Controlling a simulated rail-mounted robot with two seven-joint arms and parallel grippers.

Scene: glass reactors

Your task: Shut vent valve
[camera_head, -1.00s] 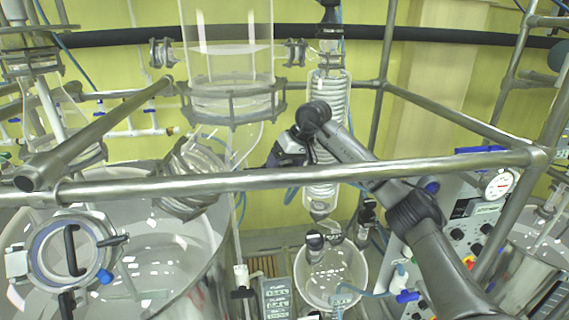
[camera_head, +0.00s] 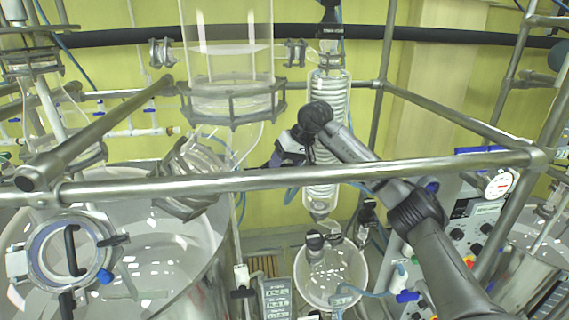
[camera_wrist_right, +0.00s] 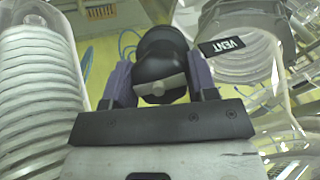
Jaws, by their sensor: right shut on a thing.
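The vent valve's black knob (camera_wrist_right: 162,62) shows in the right wrist view, with a pale bar across its near face. A black label reading "VENT" (camera_wrist_right: 222,47) sits just right of it on the glass. My right gripper (camera_wrist_right: 161,77) is shut on the knob, one purple-grey finger on each side. In the head view my right gripper's wrist (camera_head: 291,150) is beside the coiled glass condenser, behind the front rail. My left gripper is not in view.
The coiled condenser (camera_head: 326,92) stands close to my right wrist. A glass vessel (camera_head: 228,60) hangs at upper middle. A round flask (camera_head: 330,272) sits below the condenser.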

